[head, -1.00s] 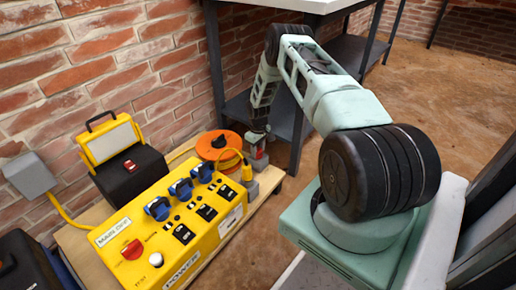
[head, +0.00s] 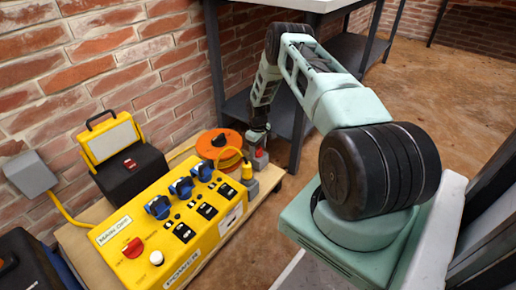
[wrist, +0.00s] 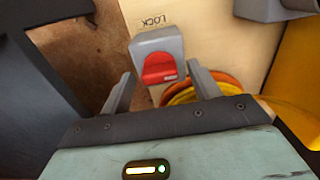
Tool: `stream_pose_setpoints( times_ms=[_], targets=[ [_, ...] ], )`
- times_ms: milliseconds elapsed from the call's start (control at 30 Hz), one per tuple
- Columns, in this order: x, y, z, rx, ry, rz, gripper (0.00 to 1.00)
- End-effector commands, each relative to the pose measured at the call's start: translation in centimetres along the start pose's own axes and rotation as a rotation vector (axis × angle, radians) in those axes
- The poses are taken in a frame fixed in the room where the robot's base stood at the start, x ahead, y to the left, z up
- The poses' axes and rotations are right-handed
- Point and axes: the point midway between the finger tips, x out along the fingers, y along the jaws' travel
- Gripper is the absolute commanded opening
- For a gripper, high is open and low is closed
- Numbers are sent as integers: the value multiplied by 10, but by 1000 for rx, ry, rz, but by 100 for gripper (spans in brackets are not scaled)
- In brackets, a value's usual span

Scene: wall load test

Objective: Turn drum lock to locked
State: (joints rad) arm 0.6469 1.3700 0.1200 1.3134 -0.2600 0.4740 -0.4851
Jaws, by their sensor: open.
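The drum lock is a red knob (wrist: 160,68) on a grey block (wrist: 158,41), with a LOCK label (wrist: 157,20) beside it that reads upside down in the wrist view. My gripper (wrist: 160,76) is open, its two fingers on either side of the knob with a gap to each side. The knob's exact turn is hard to tell. In the head view the red knob (head: 259,160) is partly hidden under my gripper, which points down at it. The orange cable drum (head: 217,138) stands just left of it.
A yellow power box (head: 140,230) with blue sockets and a red main switch (head: 132,248) lies in front of the drum. A black and yellow lamp case (head: 135,172) stands by the brick wall. A dark table leg (head: 298,140) is close to my arm's right.

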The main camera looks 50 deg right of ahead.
Motion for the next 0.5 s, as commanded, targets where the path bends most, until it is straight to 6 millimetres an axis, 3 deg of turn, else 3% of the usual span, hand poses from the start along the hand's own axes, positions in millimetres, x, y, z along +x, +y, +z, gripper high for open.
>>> stream_pose_setpoints(
  times_ms=[233, 500],
  targets=[
    [-19, 1, 0, 1, 1, 1, 62],
    [-81, 1, -1, 1, 3, 2, 62]
  ],
)
